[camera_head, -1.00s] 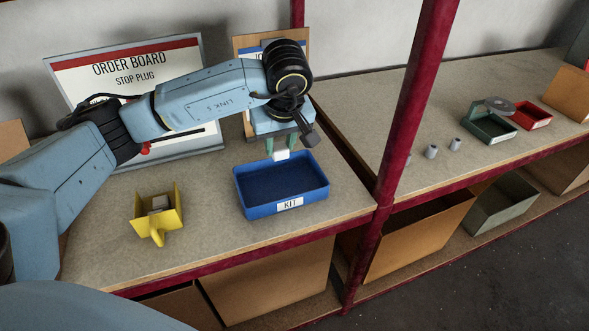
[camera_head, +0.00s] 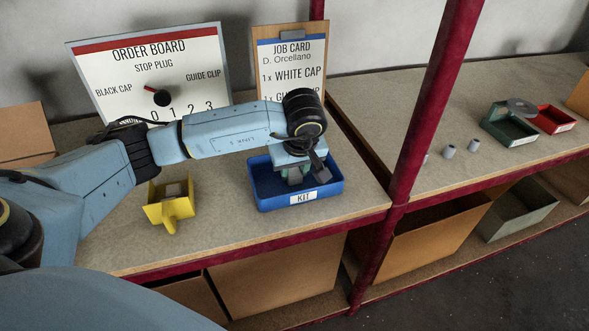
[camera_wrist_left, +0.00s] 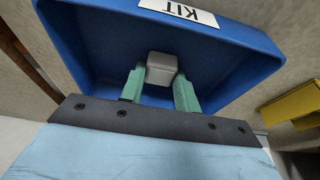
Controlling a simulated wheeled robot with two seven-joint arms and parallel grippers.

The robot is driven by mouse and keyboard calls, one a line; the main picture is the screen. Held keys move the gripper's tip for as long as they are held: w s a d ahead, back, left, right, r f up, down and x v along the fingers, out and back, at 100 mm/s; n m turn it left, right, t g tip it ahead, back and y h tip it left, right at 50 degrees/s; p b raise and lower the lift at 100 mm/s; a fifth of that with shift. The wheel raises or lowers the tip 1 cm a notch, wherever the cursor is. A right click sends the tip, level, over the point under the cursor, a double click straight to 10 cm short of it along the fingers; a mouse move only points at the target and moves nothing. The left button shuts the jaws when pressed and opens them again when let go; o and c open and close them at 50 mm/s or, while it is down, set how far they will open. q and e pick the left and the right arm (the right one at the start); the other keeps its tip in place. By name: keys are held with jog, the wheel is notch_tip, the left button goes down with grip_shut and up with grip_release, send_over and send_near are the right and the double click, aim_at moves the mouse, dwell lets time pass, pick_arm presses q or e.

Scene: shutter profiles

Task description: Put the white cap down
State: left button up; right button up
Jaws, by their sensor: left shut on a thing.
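My left gripper (camera_head: 306,180) reaches down inside the blue KIT tray (camera_head: 263,203). In the left wrist view its green fingers (camera_wrist_left: 160,88) are shut on the white cap (camera_wrist_left: 161,67), a small pale block with rounded edges. The cap is within the walls of the tray, which also shows in that view (camera_wrist_left: 90,35). I cannot tell whether the cap touches the tray floor. In the head view the wrist and fingers hide most of the cap. My right gripper is not in view.
A yellow holder (camera_head: 171,208) with a grey piece stands left of the tray. The order board (camera_head: 150,80) and job card (camera_head: 290,65) stand behind. A red post (camera_head: 425,120) rises at the right. Green (camera_head: 508,128) and red (camera_head: 552,118) bins stand on the far right bench.

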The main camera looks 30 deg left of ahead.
pick_arm(q)
jog(key=shift+f, duration=0.1)
jog(key=o, duration=0.9)
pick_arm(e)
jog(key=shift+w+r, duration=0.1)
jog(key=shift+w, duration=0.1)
pick_arm(q)
jog(key=shift+o, duration=0.2)
jog(key=p+v, duration=0.2)
jog(key=v, duration=1)
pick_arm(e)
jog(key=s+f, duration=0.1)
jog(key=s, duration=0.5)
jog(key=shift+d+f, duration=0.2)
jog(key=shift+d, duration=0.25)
